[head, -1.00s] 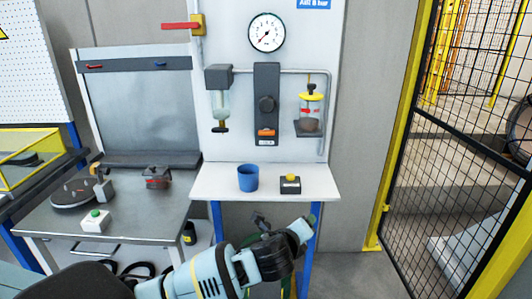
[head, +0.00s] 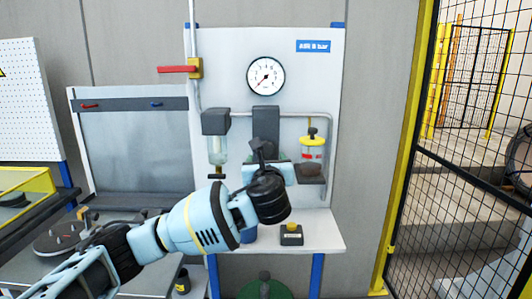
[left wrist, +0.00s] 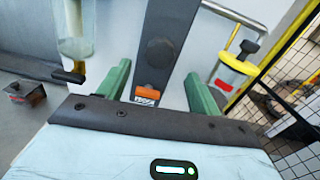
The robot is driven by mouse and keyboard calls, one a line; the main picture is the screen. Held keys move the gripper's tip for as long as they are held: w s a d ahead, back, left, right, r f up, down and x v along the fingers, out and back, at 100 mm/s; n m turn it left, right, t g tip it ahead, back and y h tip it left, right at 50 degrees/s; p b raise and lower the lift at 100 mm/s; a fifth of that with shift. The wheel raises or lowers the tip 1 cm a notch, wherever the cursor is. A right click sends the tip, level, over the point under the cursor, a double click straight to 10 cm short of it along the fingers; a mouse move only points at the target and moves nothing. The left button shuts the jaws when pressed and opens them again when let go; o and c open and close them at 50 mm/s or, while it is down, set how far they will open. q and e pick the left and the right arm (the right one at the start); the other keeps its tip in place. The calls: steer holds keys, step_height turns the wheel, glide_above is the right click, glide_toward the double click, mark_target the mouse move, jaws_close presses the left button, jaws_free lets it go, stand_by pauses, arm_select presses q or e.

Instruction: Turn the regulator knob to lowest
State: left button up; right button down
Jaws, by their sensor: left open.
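The regulator is a dark upright block (head: 266,122) on the white panel below a round gauge (head: 266,76). Its round dark knob (left wrist: 158,52) shows in the left wrist view, above an orange piece (left wrist: 148,93) with a white label. In the head view the knob is hidden behind my left arm and gripper. My left gripper (left wrist: 158,70) is open, its two green fingers on either side of the regulator block in the picture, the knob beyond the fingertips. I see no contact. The gauge needle points to the lower left. My right gripper is not in view.
A filter bowl (head: 216,135) hangs left of the regulator and a yellow-topped lubricator (head: 312,143) right of it, close to the gripper. A red-handled valve (head: 180,69) is at upper left. The shelf (head: 322,235) below holds a black box with a yellow button (head: 291,234).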

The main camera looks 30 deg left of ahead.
mark_target(266, 152)
arm_select(q)
steer(key=shift+x, duration=3.4)
steer(key=shift+c, duration=0.4)
steer(key=c, duration=0.9)
steer(key=shift+f+n, duration=0.1)
steer(key=shift+n, duration=0.2)
